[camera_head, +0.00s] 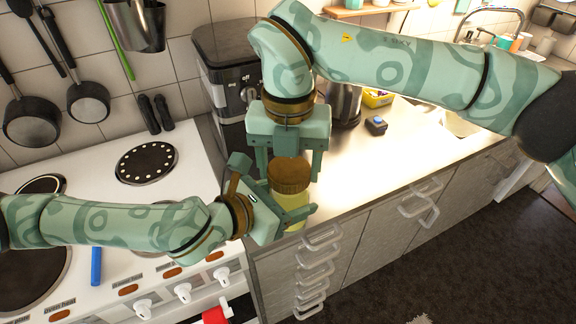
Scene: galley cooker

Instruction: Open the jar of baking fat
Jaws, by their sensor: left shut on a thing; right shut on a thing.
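The jar of baking fat (297,212) has a pale yellow body and a brown ribbed lid (290,175). It stands upright near the counter's front left corner, or just above it; I cannot tell which. My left gripper (278,205) comes in from the left, low, and is shut on the jar's body. My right gripper (290,170) points down from above, with a finger on each side of the lid, and is shut on it. The lid sits on the jar. Much of the jar's body is hidden behind my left gripper.
The white cooker (110,215) with dark hot plates and front knobs lies to the left. A black coffee machine (228,75) and a kettle (345,103) stand behind the jar. A small dark blue object (376,125) lies on the counter (395,160), which is mostly clear to the right.

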